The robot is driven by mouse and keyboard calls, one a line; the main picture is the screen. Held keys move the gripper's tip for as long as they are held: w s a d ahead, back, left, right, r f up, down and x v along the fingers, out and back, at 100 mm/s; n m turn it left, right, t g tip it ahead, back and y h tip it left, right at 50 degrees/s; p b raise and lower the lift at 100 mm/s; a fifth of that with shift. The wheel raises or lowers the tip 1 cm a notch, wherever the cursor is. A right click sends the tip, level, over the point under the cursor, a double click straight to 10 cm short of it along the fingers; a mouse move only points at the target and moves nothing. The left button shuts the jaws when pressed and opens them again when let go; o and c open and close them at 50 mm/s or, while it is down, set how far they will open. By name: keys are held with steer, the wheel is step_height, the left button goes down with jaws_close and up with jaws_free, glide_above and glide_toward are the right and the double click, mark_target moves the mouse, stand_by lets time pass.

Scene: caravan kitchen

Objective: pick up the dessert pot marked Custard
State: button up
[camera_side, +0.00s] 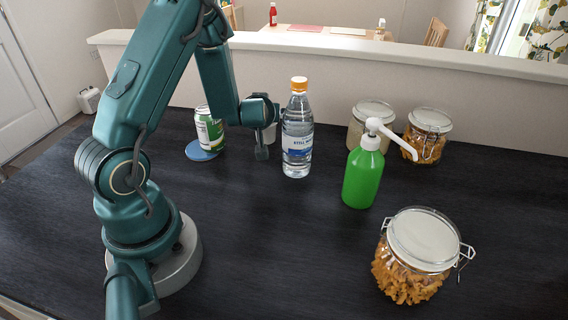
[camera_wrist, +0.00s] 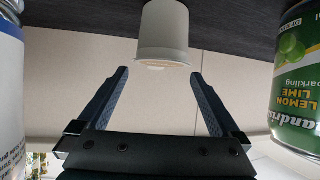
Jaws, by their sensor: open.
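A small white pot (camera_wrist: 164,35) is upright on the dark counter, ahead of my gripper and centred between its fingers in the wrist view. No marking on it can be read, so I cannot tell whether it is the Custard pot. In the side view the white pot (camera_side: 271,133) is mostly hidden behind my gripper (camera_side: 262,153). In the wrist view my gripper (camera_wrist: 158,74) is open and empty, with the pot beyond its fingertips.
A water bottle (camera_side: 297,140) stands close on the right. A green can (camera_side: 209,130) and blue coaster (camera_side: 201,155) are on the left. A green pump bottle (camera_side: 362,180) and lidded jars (camera_side: 428,135) stand further right. The front middle counter is clear.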

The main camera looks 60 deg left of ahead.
steer(key=shift+f, duration=0.7)
steer(key=f, duration=0.2)
steer(key=a+f, duration=0.1)
steer(key=shift+w+a+f, duration=0.1)
steer(key=shift+w, duration=0.3)
steer(key=shift+w+a+f, duration=0.3)
steer(key=shift+w+a, duration=0.05)
steer(key=shift+a, duration=0.15)
steer(key=c, duration=0.8)
